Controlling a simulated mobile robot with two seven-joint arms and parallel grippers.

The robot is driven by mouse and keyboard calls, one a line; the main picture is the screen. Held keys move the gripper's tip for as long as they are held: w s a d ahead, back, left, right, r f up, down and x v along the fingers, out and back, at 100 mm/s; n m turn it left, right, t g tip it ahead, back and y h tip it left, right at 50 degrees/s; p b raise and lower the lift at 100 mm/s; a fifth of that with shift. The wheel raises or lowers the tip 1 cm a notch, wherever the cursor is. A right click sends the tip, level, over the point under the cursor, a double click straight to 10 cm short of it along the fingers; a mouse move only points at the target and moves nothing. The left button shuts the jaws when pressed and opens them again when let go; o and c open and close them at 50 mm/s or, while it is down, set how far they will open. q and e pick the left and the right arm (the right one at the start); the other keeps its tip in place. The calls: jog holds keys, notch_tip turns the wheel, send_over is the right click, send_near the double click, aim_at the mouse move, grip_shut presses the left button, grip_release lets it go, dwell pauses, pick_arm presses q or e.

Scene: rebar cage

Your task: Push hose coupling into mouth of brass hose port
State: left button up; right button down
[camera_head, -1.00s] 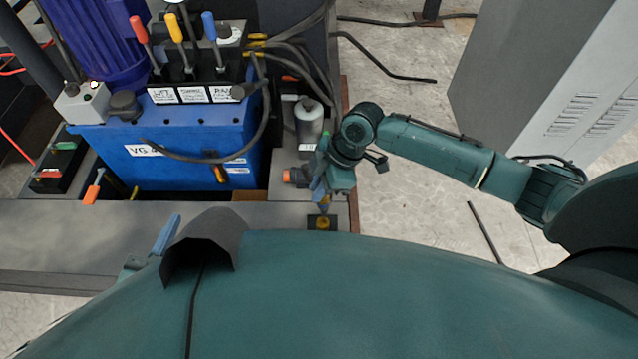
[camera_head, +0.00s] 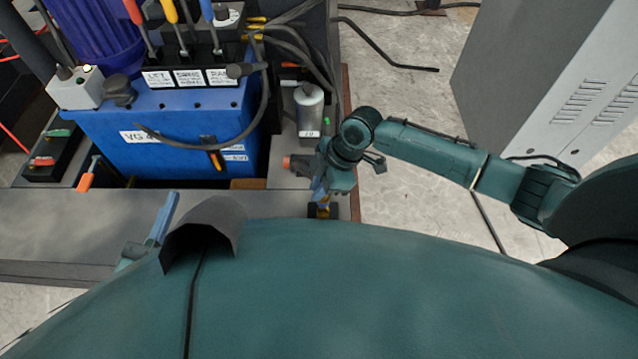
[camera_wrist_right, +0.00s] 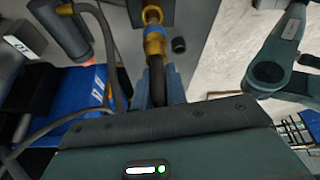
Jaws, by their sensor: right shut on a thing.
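My right gripper (camera_head: 321,190) is shut on the hose coupling (camera_wrist_right: 154,46), a brass fitting with a blue band and a black hose behind it. In the right wrist view, the fingers (camera_wrist_right: 158,84) close around the dark hose end. The brass hose port (camera_wrist_right: 152,14) lies straight ahead of the coupling, in line with it. They look touching or nearly so; I cannot tell how far the coupling is inside the mouth. In the head view, the port's yellow brass (camera_head: 323,211) is mostly hidden by the gripper. My left gripper (camera_head: 163,218) shows only partly, behind a dark cover.
A blue power unit (camera_head: 170,150) with coloured levers stands at the left. A grey cylinder (camera_head: 310,108) and dark hoses stand behind my right gripper. A short black cylinder (camera_wrist_right: 179,45) is beside the coupling. A grey cabinet (camera_head: 540,90) stands at right; open floor lies between.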

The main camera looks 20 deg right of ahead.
pick_arm(q)
jog(key=shift+r+p, duration=0.85)
pick_arm(e)
jog(key=shift+r, duration=0.1)
dwell(1.3)
